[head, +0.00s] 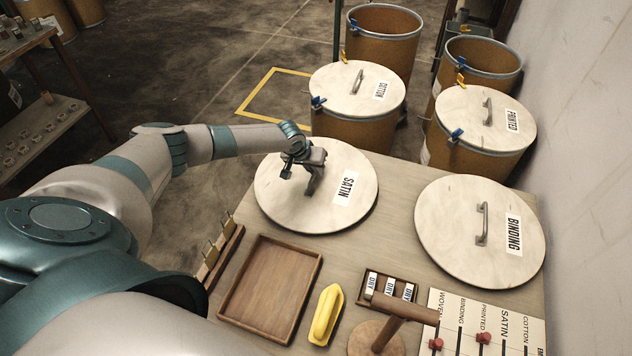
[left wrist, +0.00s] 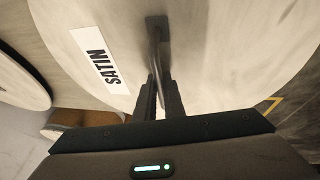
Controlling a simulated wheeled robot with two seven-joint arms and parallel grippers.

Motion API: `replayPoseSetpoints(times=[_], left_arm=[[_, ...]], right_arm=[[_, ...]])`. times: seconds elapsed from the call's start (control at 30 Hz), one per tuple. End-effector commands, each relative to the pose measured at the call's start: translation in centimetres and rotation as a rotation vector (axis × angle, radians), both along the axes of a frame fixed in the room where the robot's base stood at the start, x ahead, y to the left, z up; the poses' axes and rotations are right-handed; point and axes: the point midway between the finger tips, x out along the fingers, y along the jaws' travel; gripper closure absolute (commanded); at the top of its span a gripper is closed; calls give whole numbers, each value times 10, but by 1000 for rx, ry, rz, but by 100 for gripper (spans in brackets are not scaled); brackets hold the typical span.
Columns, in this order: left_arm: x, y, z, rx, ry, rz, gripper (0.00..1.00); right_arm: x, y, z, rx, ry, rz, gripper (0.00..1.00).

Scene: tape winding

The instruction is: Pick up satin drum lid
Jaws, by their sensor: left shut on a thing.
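The satin drum lid (head: 276,207) is a round pale wooden disc with a white SATIN label. It is at the far left part of the table in the head view; whether it rests on the table or is slightly raised I cannot tell. My left gripper (head: 310,188) is over the lid and shut on its handle. In the left wrist view the fingers (left wrist: 160,98) close on the handle (left wrist: 157,40), with the SATIN label (left wrist: 102,60) to their left. The gripper hides most of the handle in the head view. My right gripper is not in view.
The binding lid (head: 450,225) lies on the table to the right. The cotton drum (head: 350,128), printed drum (head: 470,158) and two open drums stand behind. An empty wooden tray (head: 235,318), yellow object (head: 326,314), box of DRY tags and label board (head: 510,322) are nearer.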

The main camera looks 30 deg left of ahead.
Motion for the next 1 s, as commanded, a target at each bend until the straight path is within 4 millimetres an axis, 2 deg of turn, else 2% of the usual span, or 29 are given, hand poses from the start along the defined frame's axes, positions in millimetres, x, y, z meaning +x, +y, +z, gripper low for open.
replayPoseSetpoints(times=[0.67, 0.87, 1.0], left_arm=[[1, 1, 3, 0, -2, 0, 100], [1, 1, 15, 0, -4, 0, 100], [1, 0, 33, -2, -5, 0, 100]], right_arm=[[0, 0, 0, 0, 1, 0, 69], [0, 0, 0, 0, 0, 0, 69], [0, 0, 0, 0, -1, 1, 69]])
